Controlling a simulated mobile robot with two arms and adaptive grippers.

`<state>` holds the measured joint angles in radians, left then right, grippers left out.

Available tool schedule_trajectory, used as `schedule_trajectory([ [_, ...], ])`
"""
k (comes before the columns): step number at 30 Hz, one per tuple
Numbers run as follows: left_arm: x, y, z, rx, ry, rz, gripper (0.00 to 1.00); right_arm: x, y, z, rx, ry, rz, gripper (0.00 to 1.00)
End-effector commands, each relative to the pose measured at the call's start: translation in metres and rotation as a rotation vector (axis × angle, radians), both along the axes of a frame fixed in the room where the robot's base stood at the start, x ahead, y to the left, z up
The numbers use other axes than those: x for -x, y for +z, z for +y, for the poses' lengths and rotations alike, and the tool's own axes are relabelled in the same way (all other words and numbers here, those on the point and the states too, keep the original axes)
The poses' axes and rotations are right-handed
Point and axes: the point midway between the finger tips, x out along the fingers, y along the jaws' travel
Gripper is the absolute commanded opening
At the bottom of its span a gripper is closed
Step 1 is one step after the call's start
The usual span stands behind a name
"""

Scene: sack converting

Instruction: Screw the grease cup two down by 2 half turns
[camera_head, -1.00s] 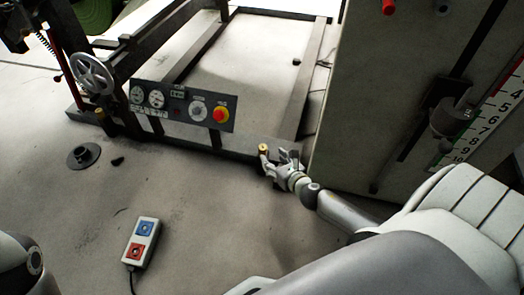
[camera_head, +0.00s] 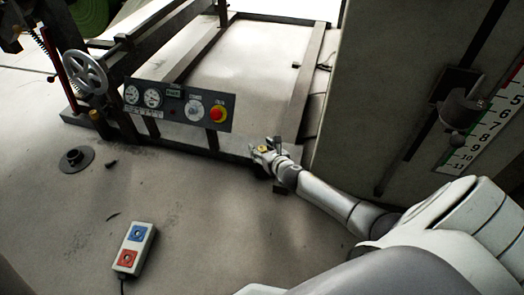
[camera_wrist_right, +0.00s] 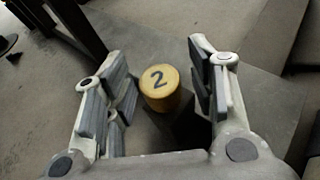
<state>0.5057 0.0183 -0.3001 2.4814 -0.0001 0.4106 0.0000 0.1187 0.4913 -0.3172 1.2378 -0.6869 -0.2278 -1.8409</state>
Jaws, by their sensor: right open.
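Grease cup two (camera_wrist_right: 160,88) has a round yellow cap with a black "2" on top. It stands between the two fingers of my open right gripper (camera_wrist_right: 155,62) in the right wrist view. A gap shows on each side of the cap, so neither finger appears to touch it. In the head view the right gripper (camera_head: 265,146) is low at the machine frame's near corner, with the yellow cap (camera_head: 262,150) small and partly hidden among the fingers. My left gripper is not in view.
A dark machine frame (camera_head: 240,157) runs behind the cup. A panel (camera_head: 170,105) with gauges and a red button (camera_head: 217,114) is left of it. Another brass-coloured cup (camera_head: 97,117) stands below the handwheel (camera_head: 85,72). A pendant (camera_head: 135,246) lies on open floor. A tall cabinet (camera_head: 370,90) stands right.

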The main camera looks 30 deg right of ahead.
Motion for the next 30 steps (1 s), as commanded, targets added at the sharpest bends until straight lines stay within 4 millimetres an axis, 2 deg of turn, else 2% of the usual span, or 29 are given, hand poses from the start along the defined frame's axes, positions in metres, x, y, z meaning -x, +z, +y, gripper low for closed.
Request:
schedule_trajectory([
  [7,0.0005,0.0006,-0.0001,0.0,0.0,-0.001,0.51,-0.0005,0.0001,0.0003,-0.001,0.001,0.0,0.51],
  [18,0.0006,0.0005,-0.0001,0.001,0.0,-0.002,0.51,-0.0003,0.0001,0.0004,-0.001,0.001,0.0,0.05],
  [30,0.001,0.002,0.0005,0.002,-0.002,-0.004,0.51,-0.0007,0.0008,0.0022,-0.003,-0.088,0.0,0.05],
])
